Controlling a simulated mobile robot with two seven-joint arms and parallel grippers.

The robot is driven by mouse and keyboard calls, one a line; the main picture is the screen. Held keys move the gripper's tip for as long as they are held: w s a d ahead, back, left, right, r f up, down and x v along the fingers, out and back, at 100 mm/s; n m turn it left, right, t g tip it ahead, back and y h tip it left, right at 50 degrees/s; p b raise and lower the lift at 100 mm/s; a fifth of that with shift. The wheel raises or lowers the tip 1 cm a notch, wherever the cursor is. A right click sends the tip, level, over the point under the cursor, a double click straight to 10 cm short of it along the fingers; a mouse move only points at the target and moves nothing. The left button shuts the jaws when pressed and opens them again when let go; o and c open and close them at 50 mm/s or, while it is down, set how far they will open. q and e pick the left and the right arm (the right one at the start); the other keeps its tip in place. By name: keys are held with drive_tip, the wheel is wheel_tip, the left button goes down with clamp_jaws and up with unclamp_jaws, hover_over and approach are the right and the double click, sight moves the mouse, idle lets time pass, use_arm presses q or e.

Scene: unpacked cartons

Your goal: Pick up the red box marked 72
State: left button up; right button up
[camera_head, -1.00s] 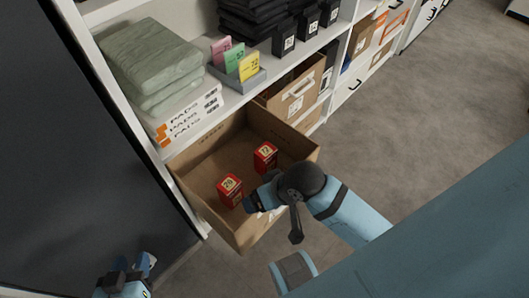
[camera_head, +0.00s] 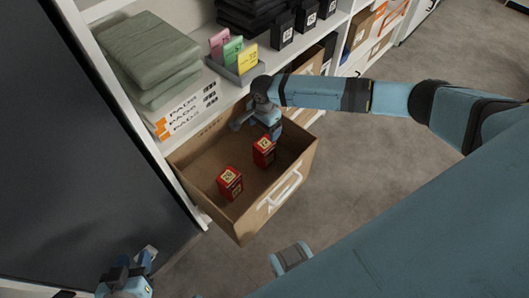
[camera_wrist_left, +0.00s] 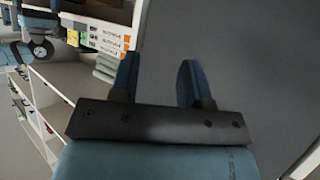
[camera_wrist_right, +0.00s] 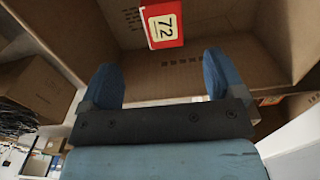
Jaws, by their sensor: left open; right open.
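The red box marked 72 (camera_wrist_right: 152,40) shows upside-near the top of the right wrist view, beyond my open fingers. In the head view this red box (camera_head: 263,152) stands in the open cardboard drawer. My right gripper (camera_head: 268,128) is over the drawer's back part, close to the box; in its wrist view the right gripper (camera_wrist_right: 160,78) is open with nothing between its fingers. My left gripper (camera_head: 140,268) is at the lower left, away from the drawer; in its wrist view the left gripper (camera_wrist_left: 158,72) is open and empty.
A second red box (camera_head: 230,184) stands in the same drawer (camera_head: 213,146), nearer its front left. The shelf above holds folded green cloth (camera_head: 150,50), a holder with coloured cards (camera_head: 238,75) and black boxes. A dark panel (camera_head: 70,150) stands at left.

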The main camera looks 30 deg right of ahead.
sight(264, 144)
drive_tip(key=shift+w+d+f, duration=0.1)
drive_tip(key=shift+d+f, duration=0.1)
drive_tip(key=shift+f, duration=0.2)
wheel_tip(264, 144, down, 8)
drive_tip(key=b, duration=0.2)
drive_tip(key=shift+b, duration=0.4)
drive_tip(key=f+b, duration=0.1)
drive_tip(key=f, duration=0.1)
drive_tip(key=f+b, duration=0.1)
drive_tip(key=f, duration=0.1)
drive_tip(key=shift+w+d+f, duration=0.1)
drive_tip(key=shift+w+f, duration=0.1)
drive_tip(key=shift+f, duration=0.3)
use_arm(q)
drive_tip(key=r, duration=0.1)
drive_tip(key=w+d+r+t+h, duration=0.1)
drive_tip(key=d+r+t, duration=0.1)
drive_tip(key=shift+w+d+h, duration=0.1)
drive_tip(key=shift+w+h, duration=0.2)
drive_tip(key=shift+w, duration=0.05)
use_arm(e)
drive_tip(key=shift+c, duration=0.4)
use_arm(q)
drive_tip(key=shift+f, duration=0.1)
use_arm(e)
drive_tip(key=c, duration=1.1)
